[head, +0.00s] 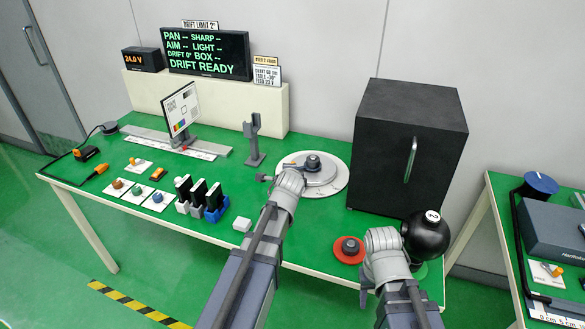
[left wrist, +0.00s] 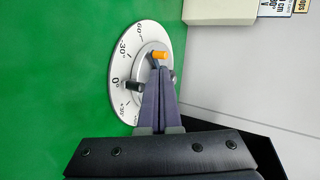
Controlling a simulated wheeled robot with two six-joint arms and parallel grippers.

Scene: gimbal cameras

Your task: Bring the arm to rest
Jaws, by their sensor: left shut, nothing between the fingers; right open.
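My left gripper (left wrist: 163,72) is shut and empty. In the left wrist view its fingertips lie over the middle of the white angle dial (left wrist: 124,72), close to an orange peg (left wrist: 160,55); I cannot tell whether they touch it. In the head view the left arm reaches up to the dial (head: 338,176), and its wrist hides the fingers and part of the dial. My right gripper (head: 366,292) is open, low at the front of the bench, beside the right wrist. Its fingers are small and partly hidden. A black ball marked 2 (head: 428,238) is right beside that wrist.
A red disc with a dark knob (head: 349,249) lies left of the right wrist. A black box with a handle (head: 408,140) stands behind it. A grey post (head: 253,140), a test chart (head: 182,108) and several upright blocks (head: 198,195) occupy the left side. A second bench is at right.

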